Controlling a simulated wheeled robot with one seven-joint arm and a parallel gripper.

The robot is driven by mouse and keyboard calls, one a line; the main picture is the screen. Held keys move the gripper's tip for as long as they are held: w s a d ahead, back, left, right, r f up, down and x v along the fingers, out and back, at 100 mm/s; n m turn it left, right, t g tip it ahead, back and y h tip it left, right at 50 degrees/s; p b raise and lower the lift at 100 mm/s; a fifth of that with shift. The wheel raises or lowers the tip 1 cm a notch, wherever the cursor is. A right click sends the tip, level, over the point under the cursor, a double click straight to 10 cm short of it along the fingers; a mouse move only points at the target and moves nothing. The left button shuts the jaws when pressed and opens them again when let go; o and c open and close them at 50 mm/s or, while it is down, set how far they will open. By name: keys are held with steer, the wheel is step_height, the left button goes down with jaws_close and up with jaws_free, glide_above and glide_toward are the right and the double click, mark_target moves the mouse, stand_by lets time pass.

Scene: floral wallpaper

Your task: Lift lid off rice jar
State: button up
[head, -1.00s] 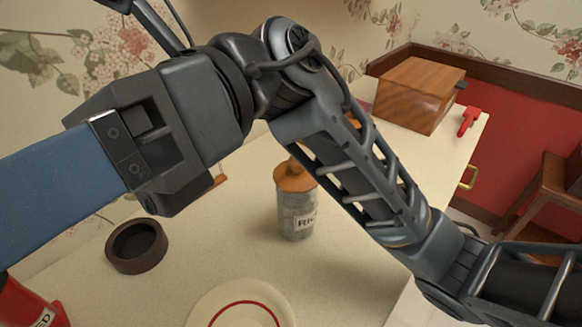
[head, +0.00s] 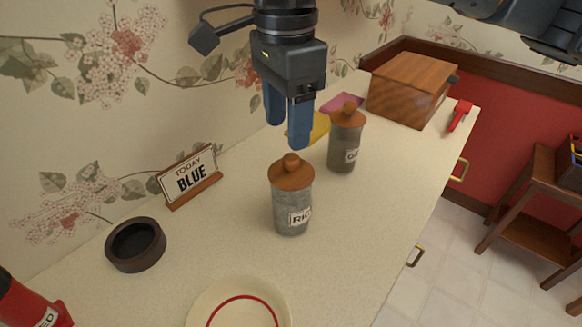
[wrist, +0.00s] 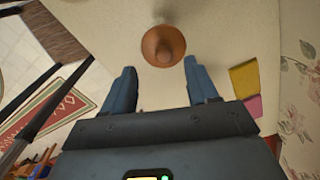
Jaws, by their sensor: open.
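The rice jar (head: 290,212) is a grey cylinder with a partly visible "RIC" label, standing upright on the counter in the head view. Its orange-brown wooden lid (head: 291,178) with a round knob sits on top. My gripper (head: 287,135) points down, open and empty, just above and behind the lid in the head view. In the wrist view, a brown lid with a knob (wrist: 163,45), apparently the rice jar's, lies ahead of and between the two spread fingers (wrist: 160,80). I see no contact with it.
A second lidded jar (head: 344,150) stands behind and right of the rice jar, close to my gripper. A "TODAY BLUE" sign (head: 190,178), dark round dish (head: 135,245), plate (head: 197,307) and wooden box (head: 408,90) share the cream counter (head: 375,230). The wall is left.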

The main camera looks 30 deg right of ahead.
mark_target(293, 156)
steer(key=shift+f, duration=0.9)
steer(key=shift+w+d+f+p, duration=0.1)
steer(key=shift+d+f+p, duration=0.2)
steer(key=shift+f, duration=0.65)
steer(key=shift+w+d+f+p, duration=0.15)
steer(key=shift+f+p, duration=0.25)
steer(key=shift+f, duration=0.5)
steer(key=shift+s+d+f+p, duration=0.1)
steer(key=shift+d+f+p, duration=0.2)
steer(key=shift+f, duration=0.65)
steer(key=shift+a, duration=0.1)
jaws_close()
steer(key=shift+w+r, duration=0.1)
